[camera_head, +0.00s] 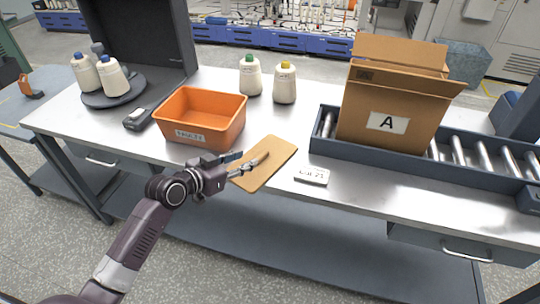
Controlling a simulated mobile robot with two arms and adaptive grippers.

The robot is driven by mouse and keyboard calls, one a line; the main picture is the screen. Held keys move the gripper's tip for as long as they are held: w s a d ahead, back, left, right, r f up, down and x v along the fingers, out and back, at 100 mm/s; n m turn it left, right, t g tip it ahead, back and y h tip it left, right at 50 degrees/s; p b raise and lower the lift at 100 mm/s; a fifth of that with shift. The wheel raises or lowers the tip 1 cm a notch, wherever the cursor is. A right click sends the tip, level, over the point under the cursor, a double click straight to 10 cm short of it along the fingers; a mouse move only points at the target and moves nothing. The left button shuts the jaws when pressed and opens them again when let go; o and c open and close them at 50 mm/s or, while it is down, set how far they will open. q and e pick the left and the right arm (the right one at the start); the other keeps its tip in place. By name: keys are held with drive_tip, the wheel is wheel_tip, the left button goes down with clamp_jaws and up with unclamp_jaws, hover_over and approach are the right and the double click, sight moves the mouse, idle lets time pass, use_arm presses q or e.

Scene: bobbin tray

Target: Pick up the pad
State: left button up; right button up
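A flat tan pad (280,150) lies on the steel bench near its front edge, between the orange bin and the small white label block. My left gripper (250,158) reaches in from the front left, over the left part of the pad, and hides some of it. Its fingers look apart, with nothing clearly between them. Whether a finger touches the pad cannot be told. My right gripper is not in view.
An orange bin (178,104) stands just left and behind. A cardboard box (363,129) marked A sits on a roller conveyor (461,175) at right. A white label block (312,176) lies right of the pad.

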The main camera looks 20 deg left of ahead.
sight(261, 155)
use_arm(q)
drive_tip(key=shift+w+d+f, duration=0.15)
drive_tip(key=shift+w+d, duration=0.05)
drive_tip(key=shift+w, duration=0.15)
drive_tip(key=shift+w+d, duration=0.1)
drive_tip(key=shift+w, duration=0.2)
drive_tip(key=shift+p+x, duration=0.55)
drive_tip(key=shift+x, duration=0.55)
drive_tip(key=shift+w+d+f, duration=0.65)
drive_tip(key=shift+w+f, duration=0.05)
drive_tip(key=shift+w, duration=0.1)
drive_tip(key=shift+w+d+f, duration=0.1)
drive_tip(key=shift+w, duration=0.25)
drive_tip(key=shift+w+f, duration=0.15)
clamp_jaws()
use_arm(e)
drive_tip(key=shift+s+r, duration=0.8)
